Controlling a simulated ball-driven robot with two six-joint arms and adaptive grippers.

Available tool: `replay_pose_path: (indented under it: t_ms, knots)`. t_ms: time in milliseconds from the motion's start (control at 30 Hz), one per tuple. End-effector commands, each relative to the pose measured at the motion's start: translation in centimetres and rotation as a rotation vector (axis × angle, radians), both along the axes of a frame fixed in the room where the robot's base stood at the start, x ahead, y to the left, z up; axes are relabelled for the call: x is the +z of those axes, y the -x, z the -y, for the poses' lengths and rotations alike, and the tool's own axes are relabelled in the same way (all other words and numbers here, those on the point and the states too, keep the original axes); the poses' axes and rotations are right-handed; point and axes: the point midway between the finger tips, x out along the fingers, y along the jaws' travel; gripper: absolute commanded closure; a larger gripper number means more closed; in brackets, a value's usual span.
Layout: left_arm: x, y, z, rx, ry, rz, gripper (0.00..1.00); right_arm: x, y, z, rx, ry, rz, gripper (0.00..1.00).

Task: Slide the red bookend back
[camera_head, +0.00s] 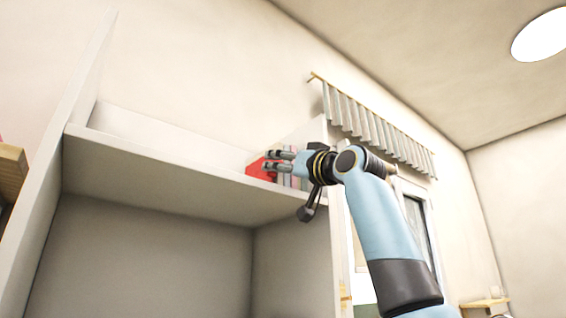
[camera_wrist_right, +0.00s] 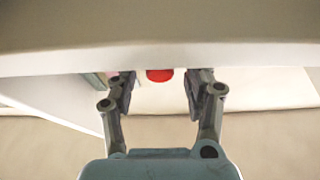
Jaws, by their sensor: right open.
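The red bookend (camera_head: 256,168) stands on the top shelf near its right end, partly hidden behind my right gripper. Its red surface also shows in the right wrist view (camera_wrist_right: 159,75), between the fingers and cut off by the pale shelf edge. My right gripper (camera_head: 270,161) is open, with its fingers pointing left in front of the bookend. In the right wrist view the two fingers (camera_wrist_right: 160,88) are apart with nothing between them up close. I cannot tell whether a finger touches the bookend. My left gripper is out of view.
Books (camera_head: 293,181) stand just right of the bookend, partly behind my right gripper. The white shelf board (camera_head: 150,163) is clear to the left, up to an upright side panel (camera_head: 52,190). A curtain (camera_head: 375,130) hangs on the wall at right.

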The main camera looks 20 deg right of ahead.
Motion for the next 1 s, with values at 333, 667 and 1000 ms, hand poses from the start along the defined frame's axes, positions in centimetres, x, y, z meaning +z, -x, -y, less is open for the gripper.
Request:
replay_pose_path:
  t_ms: [333, 667, 1000]
  knots:
    - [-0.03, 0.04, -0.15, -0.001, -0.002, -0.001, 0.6, -0.06, 0.01, 0.02, 0.0, 0.0, -0.001, 0.73]
    - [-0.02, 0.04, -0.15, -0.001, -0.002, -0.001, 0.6, -0.07, 0.01, 0.03, 0.0, 0.0, -0.001, 1.0]
    - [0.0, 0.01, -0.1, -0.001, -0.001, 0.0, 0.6, -0.11, 0.19, -0.6, 0.001, 0.0, -0.001, 1.0]
